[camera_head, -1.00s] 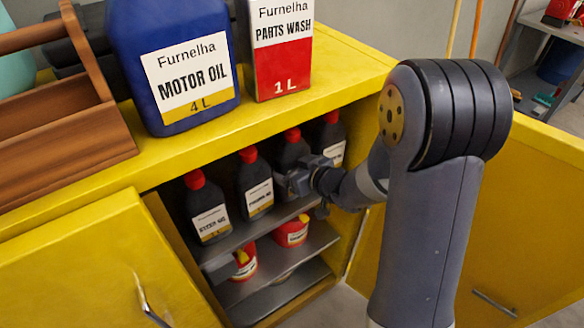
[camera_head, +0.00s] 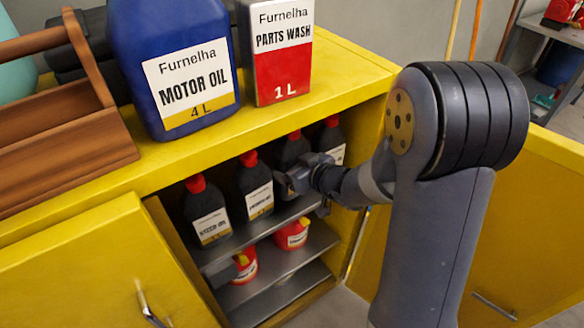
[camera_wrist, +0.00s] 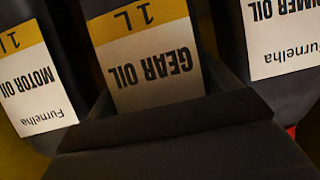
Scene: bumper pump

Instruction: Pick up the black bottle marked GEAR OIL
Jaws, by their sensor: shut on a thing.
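The black GEAR OIL bottle (camera_head: 291,152) with a red cap is third from the left in the row on the cabinet's upper shelf. Its white and yellow label shows upside down in the wrist view (camera_wrist: 150,68). My gripper (camera_head: 287,184) reaches in from the right and is shut on this bottle. The gripper hides the bottle's lower part in the head view. In the wrist view, a dark part of my gripper covers the label's lower picture edge. The bottle looks upright. I cannot tell whether its base touches the shelf.
Similar black bottles stand close on both sides: one marked MOTOR OIL (camera_wrist: 32,85) and another (camera_head: 256,188). A STEER OIL bottle (camera_head: 208,214) is farther left. Red containers (camera_head: 292,235) sit on the shelf below. The yellow cabinet top (camera_head: 345,75) overhangs the bottles.

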